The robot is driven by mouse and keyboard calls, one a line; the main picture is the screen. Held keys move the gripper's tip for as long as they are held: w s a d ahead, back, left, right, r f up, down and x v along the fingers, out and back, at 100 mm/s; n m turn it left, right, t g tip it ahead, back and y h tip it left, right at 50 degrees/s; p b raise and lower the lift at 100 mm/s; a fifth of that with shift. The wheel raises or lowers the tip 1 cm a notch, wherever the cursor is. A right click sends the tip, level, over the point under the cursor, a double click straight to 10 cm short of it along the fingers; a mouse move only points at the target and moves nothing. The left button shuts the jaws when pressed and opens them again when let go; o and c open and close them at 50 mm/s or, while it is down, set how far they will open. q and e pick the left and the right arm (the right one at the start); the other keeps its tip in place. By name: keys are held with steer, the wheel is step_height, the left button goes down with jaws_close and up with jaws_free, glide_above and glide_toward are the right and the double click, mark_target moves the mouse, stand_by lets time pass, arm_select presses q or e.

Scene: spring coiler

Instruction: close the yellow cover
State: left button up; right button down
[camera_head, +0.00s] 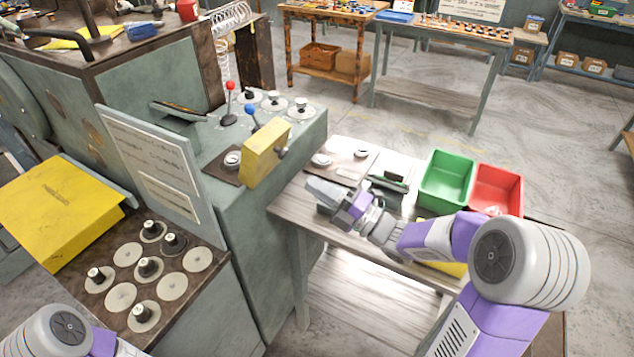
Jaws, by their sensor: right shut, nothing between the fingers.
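A large yellow cover (62,208) sits at the left of the grey-green machine, beside a plate with several round dials. A smaller yellow box-like part (266,153) stands upright on the machine's control panel, with a grey knob on its right side. I cannot tell from this view which of the two is hinged. My right gripper (318,190) is shut and empty over the wooden side table, to the right of the smaller yellow part and apart from it. Of my left arm only a part shows at the bottom left; its gripper is out of view.
The side table (285,207) holds a green bin (446,180), a red bin (497,188) and small metal parts. Red and blue levers (250,110) rise from the panel. An upright sign (150,165) stands between the dial plate and the panel.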

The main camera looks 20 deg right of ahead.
mark_target(265, 154)
steer(key=x, duration=1)
steer(key=shift+w+a, duration=0.2)
steer(key=shift+w, duration=0.1)
arm_select(q)
steer(key=shift+w+r, duration=0.1)
